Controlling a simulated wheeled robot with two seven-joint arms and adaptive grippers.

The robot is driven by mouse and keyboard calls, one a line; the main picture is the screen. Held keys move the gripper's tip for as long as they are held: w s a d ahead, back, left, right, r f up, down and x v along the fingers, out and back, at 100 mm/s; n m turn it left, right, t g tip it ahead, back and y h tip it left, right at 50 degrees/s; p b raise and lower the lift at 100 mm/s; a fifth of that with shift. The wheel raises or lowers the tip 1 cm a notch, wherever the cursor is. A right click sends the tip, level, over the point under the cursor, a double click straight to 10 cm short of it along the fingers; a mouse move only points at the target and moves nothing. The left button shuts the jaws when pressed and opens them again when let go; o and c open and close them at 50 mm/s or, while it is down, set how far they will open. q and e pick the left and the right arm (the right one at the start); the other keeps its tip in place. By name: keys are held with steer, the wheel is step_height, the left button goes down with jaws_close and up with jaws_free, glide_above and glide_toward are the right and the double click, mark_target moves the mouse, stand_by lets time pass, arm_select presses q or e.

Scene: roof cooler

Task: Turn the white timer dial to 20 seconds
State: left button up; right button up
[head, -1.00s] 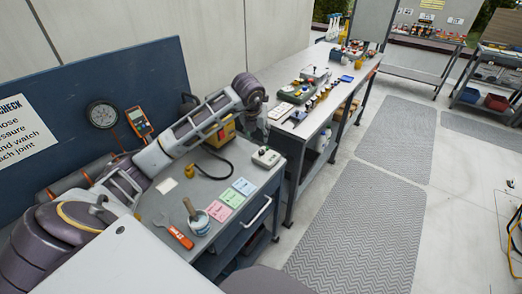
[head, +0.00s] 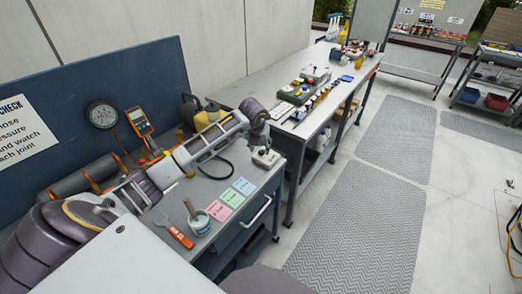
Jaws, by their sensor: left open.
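A small white box with a dark spot on top, which looks like the timer (head: 268,160), sits at the right back corner of the near grey bench. Its dial is too small to read, and my gripper partly covers it. My left arm reaches across the bench from the left. My left gripper (head: 262,146) points down right above the white box, open. I cannot tell whether its fingers touch the dial. My right gripper is not in view.
On the near bench (head: 208,187) lie a putty-like pot with a brush (head: 199,222), an orange-handled tool (head: 181,237) and pink, green and blue cards (head: 231,198). A yellow-topped device (head: 207,117) stands behind my arm. A longer bench (head: 300,68) with bottles adjoins behind.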

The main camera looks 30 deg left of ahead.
mark_target(261, 151)
arm_select(q)
steer(key=x, duration=0.3)
steer(key=shift+f, duration=0.15)
steer(key=shift+w+f, duration=0.1)
steer(key=shift+f, duration=0.1)
steer(key=c, duration=1)
steer(key=shift+c, duration=0.2)
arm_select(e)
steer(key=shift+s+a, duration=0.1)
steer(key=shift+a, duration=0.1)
